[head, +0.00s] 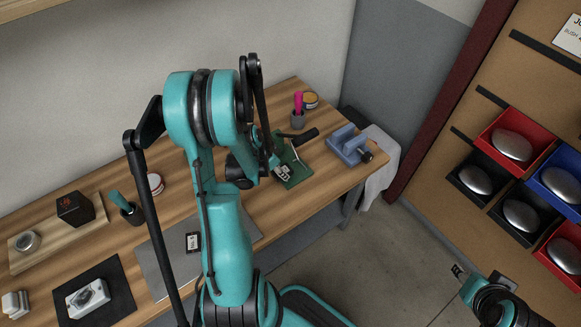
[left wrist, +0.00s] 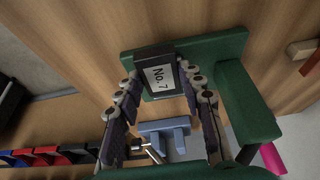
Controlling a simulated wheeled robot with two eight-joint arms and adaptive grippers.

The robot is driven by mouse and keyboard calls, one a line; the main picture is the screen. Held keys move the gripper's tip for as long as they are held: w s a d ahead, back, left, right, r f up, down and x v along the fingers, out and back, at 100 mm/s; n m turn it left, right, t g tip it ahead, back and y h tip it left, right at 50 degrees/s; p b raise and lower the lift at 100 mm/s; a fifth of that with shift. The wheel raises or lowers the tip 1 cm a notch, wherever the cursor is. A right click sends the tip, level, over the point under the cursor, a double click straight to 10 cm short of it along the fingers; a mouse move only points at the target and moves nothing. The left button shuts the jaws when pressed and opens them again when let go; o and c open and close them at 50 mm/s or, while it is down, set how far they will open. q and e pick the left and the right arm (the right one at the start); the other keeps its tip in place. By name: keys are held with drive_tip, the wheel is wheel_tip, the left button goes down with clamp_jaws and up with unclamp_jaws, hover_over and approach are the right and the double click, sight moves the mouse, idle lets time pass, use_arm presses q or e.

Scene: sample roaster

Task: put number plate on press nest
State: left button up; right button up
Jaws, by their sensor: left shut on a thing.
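The number plate (left wrist: 160,77), a dark frame with a white "No. 7" label, sits between the fingers of my left gripper (left wrist: 162,82) in the left wrist view. The gripper is shut on it. The green press (left wrist: 245,100) shows behind and beside the plate; whether they touch, I cannot tell. In the head view my left gripper (head: 282,172) is over the green press base (head: 300,172), and my arm hides part of it. I cannot make out the nest clearly. My right gripper (head: 459,271) is low at the right, away from the table; its finger state is unclear.
A blue vise (head: 348,146) stands right of the press, and a pink-handled tool (head: 298,102) in a cup behind it. Coloured bins (head: 512,146) hang at the right.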

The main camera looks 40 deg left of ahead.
sight(290, 167)
use_arm(q)
drive_tip(key=shift+w+d, duration=0.15)
drive_tip(key=shift+w, duration=0.4)
drive_tip(key=shift+w+d+b, duration=0.2)
drive_tip(key=shift+w, duration=0.4)
drive_tip(key=shift+w+d+b, duration=0.2)
drive_tip(key=shift+w, duration=0.4)
drive_tip(key=shift+b+x, duration=0.65)
drive_tip(key=shift+x, duration=0.3)
drive_tip(key=shift+r, duration=0.15)
drive_tip(key=o, duration=1.3)
